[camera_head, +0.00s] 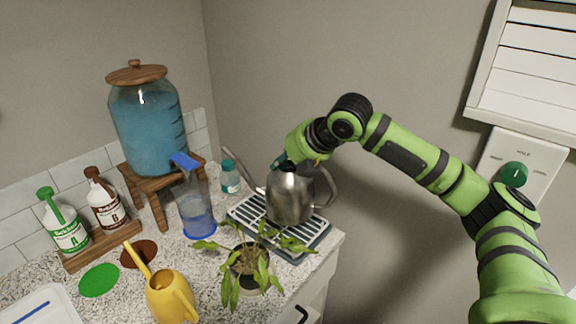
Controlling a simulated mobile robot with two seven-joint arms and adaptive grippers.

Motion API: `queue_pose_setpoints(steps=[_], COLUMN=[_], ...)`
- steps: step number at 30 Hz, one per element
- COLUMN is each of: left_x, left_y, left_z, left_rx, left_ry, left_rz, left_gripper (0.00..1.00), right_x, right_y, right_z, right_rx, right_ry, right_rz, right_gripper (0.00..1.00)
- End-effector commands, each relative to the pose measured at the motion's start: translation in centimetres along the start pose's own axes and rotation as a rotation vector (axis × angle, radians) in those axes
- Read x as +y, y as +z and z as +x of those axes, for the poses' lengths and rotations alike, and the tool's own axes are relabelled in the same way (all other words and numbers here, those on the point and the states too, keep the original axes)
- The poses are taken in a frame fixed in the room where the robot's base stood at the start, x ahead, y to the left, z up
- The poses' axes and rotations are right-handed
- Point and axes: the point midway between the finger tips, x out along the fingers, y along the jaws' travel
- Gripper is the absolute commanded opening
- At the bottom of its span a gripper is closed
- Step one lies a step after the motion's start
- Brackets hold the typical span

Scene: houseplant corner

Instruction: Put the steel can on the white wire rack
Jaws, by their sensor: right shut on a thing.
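The steel can (291,198), a watering can with a long spout to the left and a looped handle to the right, is upright over the white wire rack (318,228). I cannot tell whether its base touches the bars. My right gripper (283,162) is shut on the can at its top; the fingertips are partly hidden behind the rim. The rack lies in a dark tray near the counter's right edge, partly covered by the can and plant leaves. My left gripper is not in view.
A drooping potted plant (246,262) stands just in front of the rack. A clear blue-lidded jug (196,212) and a small teal-capped bottle (230,178) stand left of it. A yellow watering can (170,298) is at the front. A large blue-filled dispenser (146,128) stands behind.

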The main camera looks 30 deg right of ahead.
Motion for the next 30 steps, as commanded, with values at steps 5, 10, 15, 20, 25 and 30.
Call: queue_pose_setpoints(steps=[5, 10, 15, 20, 25, 30], left_x=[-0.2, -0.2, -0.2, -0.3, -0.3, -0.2], left_y=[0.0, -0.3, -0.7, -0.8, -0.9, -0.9], left_z=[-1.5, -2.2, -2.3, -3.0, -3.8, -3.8], left_rx=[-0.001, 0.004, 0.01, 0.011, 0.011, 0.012], left_ry=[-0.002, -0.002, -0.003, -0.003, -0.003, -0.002], left_rz=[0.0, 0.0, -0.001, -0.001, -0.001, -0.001], left_gripper=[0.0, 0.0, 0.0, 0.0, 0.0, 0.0], right_x=[1.2, 1.5, 1.6, 0.5, -0.8, -1.2], right_y=[1.5, 2.5, 2.8, 2.5, 2.2, 2.1], right_z=[3.5, 6.1, 7.3, 8.3, 9.8, 10.2], right_rx=[-0.002, -0.003, -0.004, -0.003, -0.004, -0.005], right_ry=[0.009, 0.011, 0.011, 0.006, 0.008, 0.011], right_rz=[0.003, 0.001, -0.002, -0.002, -0.001, -0.002], right_gripper=[0.0, 0.0, 0.0, 0.0, 0.0, 0.0])
